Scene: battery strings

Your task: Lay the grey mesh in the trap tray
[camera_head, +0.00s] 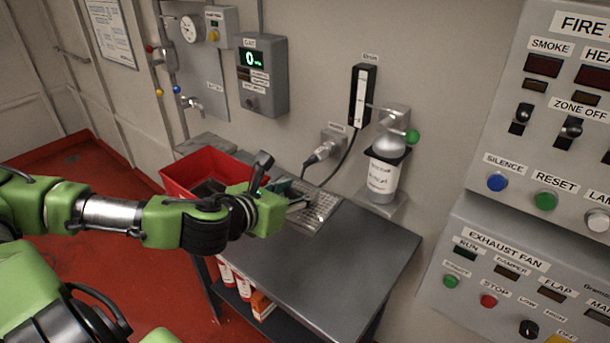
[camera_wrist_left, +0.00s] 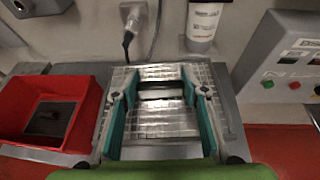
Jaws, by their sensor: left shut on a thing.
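My left gripper (camera_head: 290,193) reaches over the back of the steel table. My right gripper is not in view.
A red bin (camera_head: 178,180) with a dark flat piece (camera_wrist_left: 48,118) inside stands left of the gripper. A labelled bottle (camera_head: 384,172) in a wall holder and a plugged cable (camera_head: 322,153) are behind. The table's front (camera_head: 320,268) is clear. Control panels stand at right.

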